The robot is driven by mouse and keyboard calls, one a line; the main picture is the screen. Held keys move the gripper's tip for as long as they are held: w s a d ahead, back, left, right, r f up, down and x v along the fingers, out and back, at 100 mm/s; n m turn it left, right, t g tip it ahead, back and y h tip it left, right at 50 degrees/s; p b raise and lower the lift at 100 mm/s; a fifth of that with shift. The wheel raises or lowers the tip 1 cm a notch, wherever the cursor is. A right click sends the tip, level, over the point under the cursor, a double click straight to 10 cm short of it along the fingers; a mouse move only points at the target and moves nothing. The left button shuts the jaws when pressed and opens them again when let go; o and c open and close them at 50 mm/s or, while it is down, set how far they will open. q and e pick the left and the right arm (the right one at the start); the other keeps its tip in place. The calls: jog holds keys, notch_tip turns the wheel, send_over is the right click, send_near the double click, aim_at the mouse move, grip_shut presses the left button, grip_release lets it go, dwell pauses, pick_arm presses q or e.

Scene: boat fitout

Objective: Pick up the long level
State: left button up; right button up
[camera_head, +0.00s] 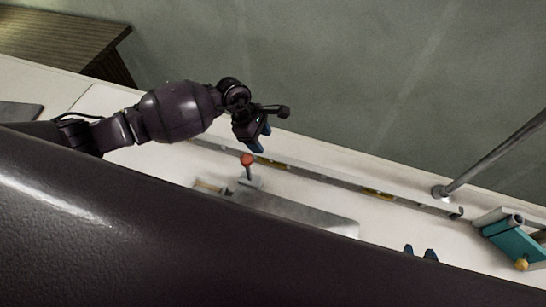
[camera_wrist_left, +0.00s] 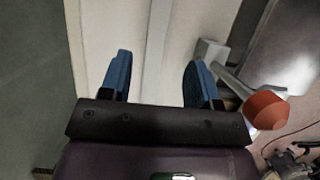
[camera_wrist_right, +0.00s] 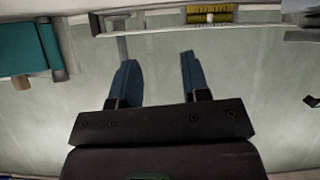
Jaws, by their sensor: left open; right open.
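The long level is a thin grey bar (camera_head: 325,179) with yellow vial windows, lying on the white surface near the wall. My left gripper (camera_head: 260,142) is open above its left part. In the left wrist view the grey bar (camera_wrist_left: 158,50) runs lengthwise between the spread blue fingers (camera_wrist_left: 160,82). My right gripper (camera_head: 420,252) shows only as two blue fingertips on the near side of the level. In the right wrist view it is open and empty (camera_wrist_right: 157,78), and the level (camera_wrist_right: 160,20) with a yellow vial crosses the top, beyond the fingertips.
A lever with a red knob (camera_head: 247,160) rises from a base beside a grey metal plate (camera_head: 300,217), close to my left gripper. A metal post (camera_head: 495,155) stands near the level's right end. A teal block (camera_head: 514,243) lies at the right. A dark part of my body hides the foreground.

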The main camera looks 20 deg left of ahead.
aim_at(270, 155)
pick_arm(q)
jog(key=x, duration=0.3)
jog(key=shift+d+f, duration=0.25)
jog(key=shift+f, duration=0.05)
jog(key=shift+d+f, duration=0.2)
jog(key=shift+f, duration=0.5)
jog(key=x, duration=0.4)
jog(key=shift+w+a, duration=0.1)
jog(key=shift+a, duration=0.15)
jog(key=shift+f, duration=0.25)
jog(key=c, duration=1)
jog(key=shift+w+r, duration=0.1)
jog(key=shift+r, duration=0.05)
grip_shut()
pick_arm(e)
jog(key=shift+w+r, duration=0.55)
jog(key=shift+w, duration=0.35)
